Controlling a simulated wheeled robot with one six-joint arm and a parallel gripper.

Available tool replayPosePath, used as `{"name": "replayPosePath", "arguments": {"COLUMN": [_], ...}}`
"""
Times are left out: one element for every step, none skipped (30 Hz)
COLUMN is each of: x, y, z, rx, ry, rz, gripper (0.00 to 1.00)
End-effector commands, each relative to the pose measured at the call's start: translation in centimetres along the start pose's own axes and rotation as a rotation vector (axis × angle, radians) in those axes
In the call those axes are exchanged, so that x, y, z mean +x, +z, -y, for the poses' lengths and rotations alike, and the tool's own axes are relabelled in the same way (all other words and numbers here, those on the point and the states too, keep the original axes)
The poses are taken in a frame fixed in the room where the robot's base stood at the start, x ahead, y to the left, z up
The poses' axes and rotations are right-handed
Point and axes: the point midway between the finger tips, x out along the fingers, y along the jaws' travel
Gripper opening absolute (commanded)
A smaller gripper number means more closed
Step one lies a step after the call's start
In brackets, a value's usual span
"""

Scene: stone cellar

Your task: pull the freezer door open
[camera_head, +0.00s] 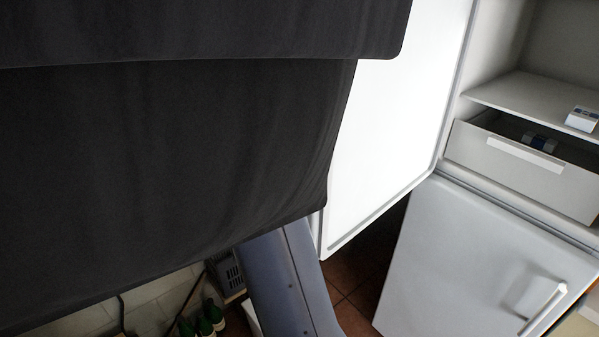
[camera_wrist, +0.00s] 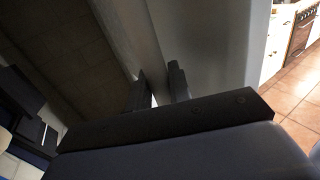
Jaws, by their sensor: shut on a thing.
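The white fridge-freezer has two doors. Its upper door (camera_head: 395,125) stands wide open in the head view, its pale inner face showing. The lower door (camera_head: 460,265) is shut, with a white handle (camera_head: 545,308) at its right. Which door is the freezer's cannot be told for certain. In the wrist view my gripper (camera_wrist: 160,82) has its dark fingers closed around a long pale bar (camera_wrist: 138,40), which looks like a door handle, beside a grey door face (camera_wrist: 210,45). In the head view my gripper is hidden behind the open door and a large dark shape.
A shelf (camera_head: 530,98) and a white drawer (camera_head: 520,165) show inside the open compartment, with a small white box (camera_head: 582,119) on the shelf. Green bottles (camera_head: 208,320) stand on the floor at lower left. Tiled floor (camera_wrist: 300,112) lies clear at right in the wrist view.

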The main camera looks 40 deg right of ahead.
Motion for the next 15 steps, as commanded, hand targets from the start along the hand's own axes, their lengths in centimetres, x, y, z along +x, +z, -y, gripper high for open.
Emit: {"name": "replayPosePath", "arguments": {"x": [0.04,0.04,0.04,0.04,0.04,0.04,0.04,0.04,0.04,0.03,0.03,0.03,0.03,0.03,0.03], "y": [0.05,0.05,0.05,0.05,0.05,0.05,0.05,0.06,0.06,0.07,0.08,0.08,0.09,0.09,0.09], "z": [-0.02,-0.01,-0.01,-0.01,0.0,0.0,0.0,0.0,0.0,0.0,0.0,0.0,0.0,0.0,0.0], "rx": [0.001,0.001,0.001,0.002,0.002,0.002,0.002,0.002,0.002,0.002,0.002,0.002,0.002,0.002,0.002], "ry": [-0.004,-0.005,-0.006,-0.006,-0.006,-0.006,-0.006,-0.006,-0.006,-0.006,-0.006,-0.006,-0.006,-0.006,-0.006], "rz": [-0.001,-0.001,-0.001,-0.001,-0.001,-0.001,-0.001,-0.001,-0.001,-0.001,-0.001,-0.001,-0.001,-0.001,-0.001], "gripper": [0.0,0.0,0.0,0.0,0.0,0.0,0.0,0.0,0.0,0.0,0.0,0.0,0.0,0.22,0.25]}}
